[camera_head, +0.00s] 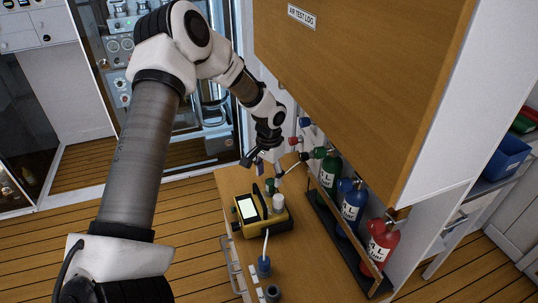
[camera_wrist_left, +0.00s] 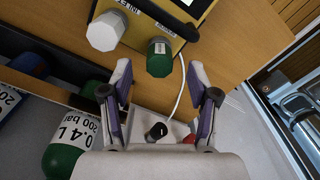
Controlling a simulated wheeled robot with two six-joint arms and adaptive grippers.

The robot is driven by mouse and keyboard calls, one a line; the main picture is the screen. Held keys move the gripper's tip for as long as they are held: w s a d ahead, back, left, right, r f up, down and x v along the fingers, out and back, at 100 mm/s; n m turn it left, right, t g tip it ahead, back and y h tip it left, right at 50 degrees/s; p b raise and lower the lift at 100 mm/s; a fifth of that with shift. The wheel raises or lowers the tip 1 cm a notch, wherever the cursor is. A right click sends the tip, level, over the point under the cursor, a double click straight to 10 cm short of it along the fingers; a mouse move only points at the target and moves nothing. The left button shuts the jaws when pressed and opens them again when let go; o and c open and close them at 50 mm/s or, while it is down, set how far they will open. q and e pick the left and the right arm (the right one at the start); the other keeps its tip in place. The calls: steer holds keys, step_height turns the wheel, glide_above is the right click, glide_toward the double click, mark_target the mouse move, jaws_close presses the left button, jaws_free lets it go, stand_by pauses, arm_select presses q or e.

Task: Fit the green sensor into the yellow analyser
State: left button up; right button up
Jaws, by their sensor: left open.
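The yellow analyser (camera_head: 245,217) stands on the wooden bench, with a lit screen and a dark handle. Its edge shows at the top of the left wrist view (camera_wrist_left: 150,22). The green sensor (camera_head: 269,185) is a short green cylinder at the analyser's far end; in the left wrist view (camera_wrist_left: 160,58) it is beside a white capped cylinder (camera_wrist_left: 107,31). I cannot tell whether the sensor is seated. My left gripper (camera_head: 264,163) is open and empty above the analyser's far end. In the left wrist view, its fingers (camera_wrist_left: 165,92) are apart, with the sensor beyond their tips.
Green (camera_head: 328,176), blue (camera_head: 352,206) and red (camera_head: 381,243) bottles stand in a rack at the right. A wooden cabinet (camera_head: 365,75) overhangs them. A blue pot (camera_head: 264,266) and a dark cup (camera_head: 273,293) stand nearer on the bench. A pale hose runs beside the sensor.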

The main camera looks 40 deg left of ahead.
mark_target(269, 182)
arm_select(q)
step_height(269, 182, up, 4)
steer(key=shift+s+r, duration=0.1)
stand_by(0.6)
